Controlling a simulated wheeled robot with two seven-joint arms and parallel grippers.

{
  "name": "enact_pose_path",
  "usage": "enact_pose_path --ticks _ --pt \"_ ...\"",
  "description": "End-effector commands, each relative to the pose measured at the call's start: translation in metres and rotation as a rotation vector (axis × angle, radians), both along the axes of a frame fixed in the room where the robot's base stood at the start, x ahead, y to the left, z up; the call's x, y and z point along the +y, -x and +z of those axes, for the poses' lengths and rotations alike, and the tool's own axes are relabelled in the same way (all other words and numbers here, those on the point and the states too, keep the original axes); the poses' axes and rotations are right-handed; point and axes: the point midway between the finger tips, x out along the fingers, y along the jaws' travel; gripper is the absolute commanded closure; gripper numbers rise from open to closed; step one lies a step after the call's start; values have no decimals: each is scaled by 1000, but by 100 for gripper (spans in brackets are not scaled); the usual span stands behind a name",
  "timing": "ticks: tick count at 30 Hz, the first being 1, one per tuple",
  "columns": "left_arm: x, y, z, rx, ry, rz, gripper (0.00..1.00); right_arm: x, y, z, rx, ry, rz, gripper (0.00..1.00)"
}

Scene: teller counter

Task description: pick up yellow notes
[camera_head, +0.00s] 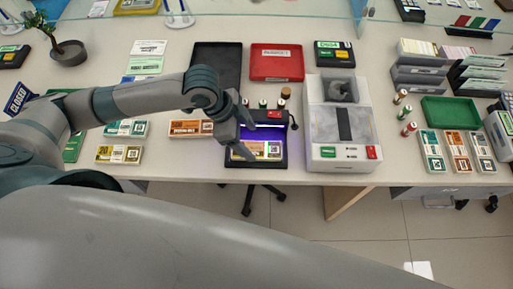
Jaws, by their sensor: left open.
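A bundle of yellow notes (120,154) lies on the counter at the front left. Another yellowish note bundle (257,150) lies in the purple-lit bay of a black note checker (276,163). My left gripper (237,124) is open and points down at the left side of the checker, close above the lit bundle. I cannot tell whether a finger touches it. The arm and gripper hide part of the checker. My right gripper is not in view.
Orange notes (190,128) and green notes (126,128) lie nearby. A white counting machine (342,150) stands right of the checker. Black (215,58) and red (277,66) trays lie behind. Small rolls (285,93) stand behind the checker. A glass screen crosses the back.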

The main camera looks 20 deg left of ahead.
Motion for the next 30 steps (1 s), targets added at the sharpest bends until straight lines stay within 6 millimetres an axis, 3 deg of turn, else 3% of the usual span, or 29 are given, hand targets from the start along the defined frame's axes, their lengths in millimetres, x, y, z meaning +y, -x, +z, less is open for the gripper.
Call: enact_pose_path --ticks 11,24,30 --pt "0 0 -2 0 0 1 31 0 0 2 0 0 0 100" --pt "-11 -4 -46 1 -1 1 31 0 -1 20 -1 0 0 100" --pt "-13 -5 -51 -1 0 0 31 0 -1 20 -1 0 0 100"
